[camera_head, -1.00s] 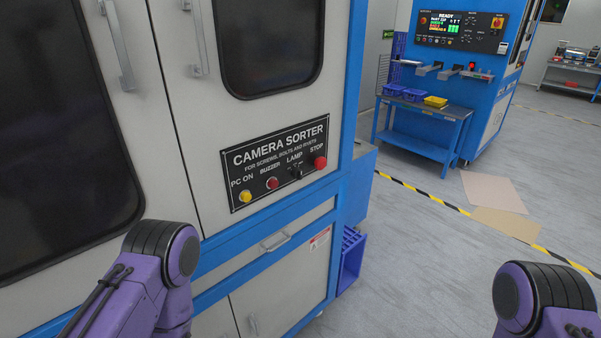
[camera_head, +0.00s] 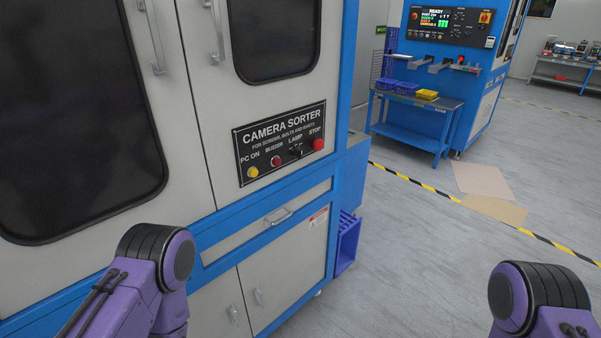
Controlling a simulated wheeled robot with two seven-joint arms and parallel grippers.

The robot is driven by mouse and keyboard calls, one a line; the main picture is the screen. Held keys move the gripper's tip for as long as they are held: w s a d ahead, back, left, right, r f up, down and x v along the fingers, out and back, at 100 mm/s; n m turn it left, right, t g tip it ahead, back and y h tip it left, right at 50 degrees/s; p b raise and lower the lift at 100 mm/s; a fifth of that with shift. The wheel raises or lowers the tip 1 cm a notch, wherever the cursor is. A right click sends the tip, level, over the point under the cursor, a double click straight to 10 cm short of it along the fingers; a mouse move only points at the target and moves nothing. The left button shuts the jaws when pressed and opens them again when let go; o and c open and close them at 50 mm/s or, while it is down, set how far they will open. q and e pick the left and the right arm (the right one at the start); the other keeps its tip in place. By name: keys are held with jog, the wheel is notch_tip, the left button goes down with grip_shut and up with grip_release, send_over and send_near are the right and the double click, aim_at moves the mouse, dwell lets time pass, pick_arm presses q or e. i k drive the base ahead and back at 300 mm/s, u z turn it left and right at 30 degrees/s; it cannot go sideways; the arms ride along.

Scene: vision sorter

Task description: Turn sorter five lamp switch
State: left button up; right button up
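The lamp switch (camera_head: 296,152) is a small black knob under the word LAMP on the black CAMERA SORTER panel (camera_head: 262,134). The panel is on the front of a grey and blue cabinet. A yellow PC ON button (camera_head: 253,172) and a red BUZZER button (camera_head: 276,161) are to the switch's left. A red STOP button (camera_head: 318,145) is to its right. The knob is too small to tell its position for sure. Only purple parts of my two arms show at the lower left and lower right. Both grippers are out of view, and nothing of mine touches the panel.
A drawer handle (camera_head: 279,217) sticks out below the panel, and a purple crate (camera_head: 347,242) stands at the cabinet's right side. Another blue machine (camera_head: 480,75) with a side table (camera_head: 411,146) stands farther back.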

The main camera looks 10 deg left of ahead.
aim_at(298, 153)
jog(key=u, duration=0.05)
jog(key=k, duration=0.7)
jog(key=z, duration=1)
jog(key=i, duration=1.6)
jog(key=u, duration=0.4)
